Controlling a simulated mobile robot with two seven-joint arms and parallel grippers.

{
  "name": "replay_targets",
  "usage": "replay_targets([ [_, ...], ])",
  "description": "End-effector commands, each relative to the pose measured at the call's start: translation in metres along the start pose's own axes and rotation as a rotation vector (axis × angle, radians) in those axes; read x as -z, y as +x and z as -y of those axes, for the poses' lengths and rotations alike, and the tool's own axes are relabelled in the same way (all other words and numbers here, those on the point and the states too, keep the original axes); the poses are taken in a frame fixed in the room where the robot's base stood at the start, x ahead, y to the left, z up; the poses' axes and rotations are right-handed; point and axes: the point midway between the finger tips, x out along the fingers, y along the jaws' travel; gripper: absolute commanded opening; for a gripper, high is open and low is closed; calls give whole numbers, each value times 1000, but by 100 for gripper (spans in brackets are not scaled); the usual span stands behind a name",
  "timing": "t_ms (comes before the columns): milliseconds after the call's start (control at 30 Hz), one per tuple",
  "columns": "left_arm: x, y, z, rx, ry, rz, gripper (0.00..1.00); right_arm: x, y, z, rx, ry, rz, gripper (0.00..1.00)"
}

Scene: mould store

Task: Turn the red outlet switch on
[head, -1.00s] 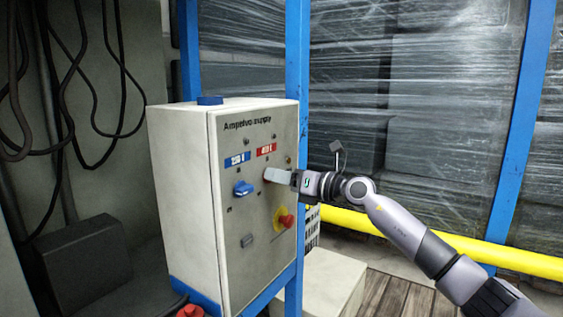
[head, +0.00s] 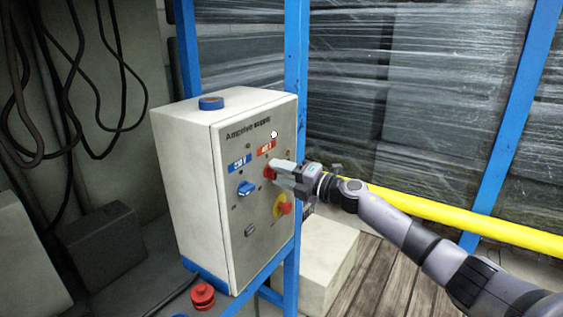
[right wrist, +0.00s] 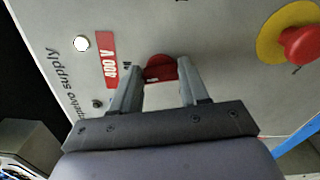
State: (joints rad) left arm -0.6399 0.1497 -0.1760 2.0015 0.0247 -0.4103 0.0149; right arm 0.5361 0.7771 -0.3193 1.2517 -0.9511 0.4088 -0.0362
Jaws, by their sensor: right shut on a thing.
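The red outlet switch (head: 267,172) is a red knob on the front of the white supply cabinet (head: 184,165), below the red 400 V label (head: 266,149). In the right wrist view the red knob (right wrist: 160,68) sits between the fingers of my right gripper (right wrist: 161,72), partly hidden by them. My right gripper (head: 274,169) is shut on the knob, reaching in from the right. A small round lamp (head: 274,134) above the label is bright white, and this lamp (right wrist: 82,43) also shows in the right wrist view. My left gripper is out of view.
A blue switch (head: 246,188) is left of the red one. A red mushroom button (head: 285,208) on a yellow disc is below right. Blue posts (head: 297,50), a yellow rail (head: 440,214) and hanging black cables (head: 95,90) surround the cabinet.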

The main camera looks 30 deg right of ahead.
Motion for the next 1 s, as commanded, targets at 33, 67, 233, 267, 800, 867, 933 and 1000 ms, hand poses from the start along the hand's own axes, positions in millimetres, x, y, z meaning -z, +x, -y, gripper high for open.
replay_targets([
  [33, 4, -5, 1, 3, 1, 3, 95, -2, 0, -4, 1, 39, 1, 14],
  [67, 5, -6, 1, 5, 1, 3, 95, -2, 0, -3, 1, 62, 1, 14],
  [233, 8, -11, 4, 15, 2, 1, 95, -1, 0, -2, 1, 164, 1, 14],
  [267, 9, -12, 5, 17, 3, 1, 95, -1, 0, -1, 2, 178, 1, 14],
  [800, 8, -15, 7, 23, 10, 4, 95, 0, 0, 2, 0, 280, 1, 14],
  [867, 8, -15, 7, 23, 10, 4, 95, 0, 0, 2, 0, 280, 1, 14],
  [933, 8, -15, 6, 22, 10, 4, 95, 0, 0, 2, 0, 280, 1, 14],
  [1000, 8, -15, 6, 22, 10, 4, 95, 0, 0, 2, 0, 280, 1, 14],
])
